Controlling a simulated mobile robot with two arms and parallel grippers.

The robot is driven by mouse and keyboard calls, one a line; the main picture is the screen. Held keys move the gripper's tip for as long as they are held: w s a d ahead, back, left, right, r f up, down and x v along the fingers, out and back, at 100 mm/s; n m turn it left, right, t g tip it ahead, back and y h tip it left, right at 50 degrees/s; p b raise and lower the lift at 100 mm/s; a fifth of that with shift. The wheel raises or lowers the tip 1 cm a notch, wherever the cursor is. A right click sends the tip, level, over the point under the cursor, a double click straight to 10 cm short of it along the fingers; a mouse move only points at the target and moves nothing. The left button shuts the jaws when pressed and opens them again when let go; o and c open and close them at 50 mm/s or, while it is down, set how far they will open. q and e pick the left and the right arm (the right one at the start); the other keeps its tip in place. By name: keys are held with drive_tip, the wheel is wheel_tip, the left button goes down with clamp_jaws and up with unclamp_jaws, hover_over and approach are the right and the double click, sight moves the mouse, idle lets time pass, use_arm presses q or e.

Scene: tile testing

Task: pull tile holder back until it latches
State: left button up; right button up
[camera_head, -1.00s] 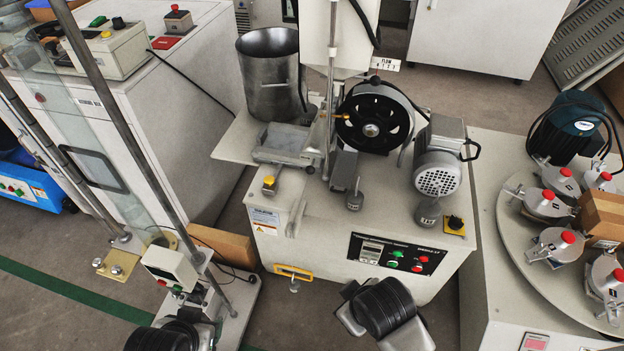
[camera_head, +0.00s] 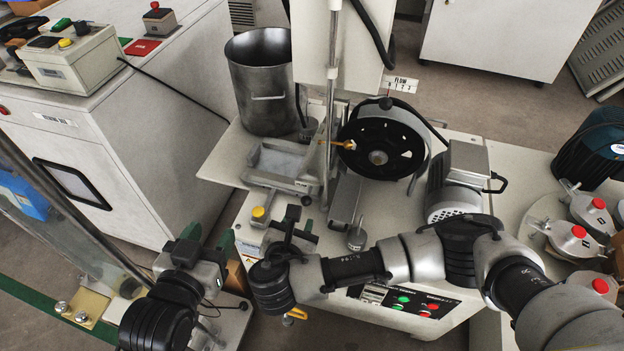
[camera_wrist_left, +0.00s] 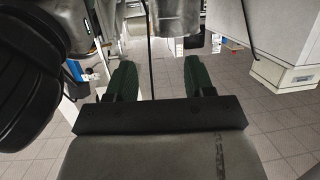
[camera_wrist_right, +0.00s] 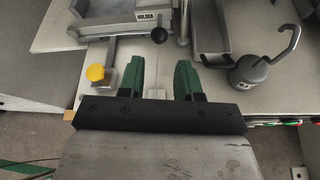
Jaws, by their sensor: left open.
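The tile holder (camera_head: 262,180) is a grey metal tray frame on the machine's top, left of the black wheel. Its "HOLDER" label and a black knob (camera_head: 306,200) face me; in the right wrist view the label (camera_wrist_right: 147,17) and knob (camera_wrist_right: 159,34) lie just beyond my fingers. My right gripper (camera_head: 291,222) is in front of the holder, apart from it; its green fingers (camera_wrist_right: 159,78) are open and empty. My left gripper (camera_head: 209,240) is left of the machine's front, its green fingers (camera_wrist_left: 158,78) open and empty.
The black wheel (camera_head: 372,140) and a hanging-type grey weight (camera_head: 356,238) stand right of the holder. A yellow knob (camera_head: 258,213) is at the machine's front left edge. A metal bucket (camera_head: 264,95) stands behind. Red-knobbed jars (camera_head: 579,236) are on the right.

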sight(306, 202)
drive_tip(key=shift+w+f, duration=0.15)
drive_tip(key=shift+w, duration=0.2)
drive_tip(key=b+x, duration=0.2)
drive_tip(key=x, duration=0.2)
drive_tip(key=shift+d, duration=0.15)
drive_tip(key=b+x, duration=0.1)
drive_tip(key=x, duration=0.3)
drive_tip(key=shift+w+b, duration=0.3)
drive_tip(key=shift+b, duration=0.05)
use_arm(q)
wheel_tip(306, 202, up, 11)
drive_tip(key=s+d+t+h, duration=0.1)
drive_tip(key=s+t+h, duration=0.1)
drive_tip(key=t, duration=0.8)
drive_tip(key=shift+s+d+r+t+h, duration=0.15)
drive_tip(key=shift+s+d+t+h, duration=0.2)
drive_tip(key=shift+h, duration=0.45)
use_arm(e)
drive_tip(key=shift+w+d+f, duration=0.1)
drive_tip(key=shift+w+f, duration=0.1)
drive_tip(key=shift+w, duration=0.3)
use_arm(q)
drive_tip(key=shift+w+a, duration=0.1)
drive_tip(key=shift+w, duration=0.05)
use_arm(e)
clamp_jaws()
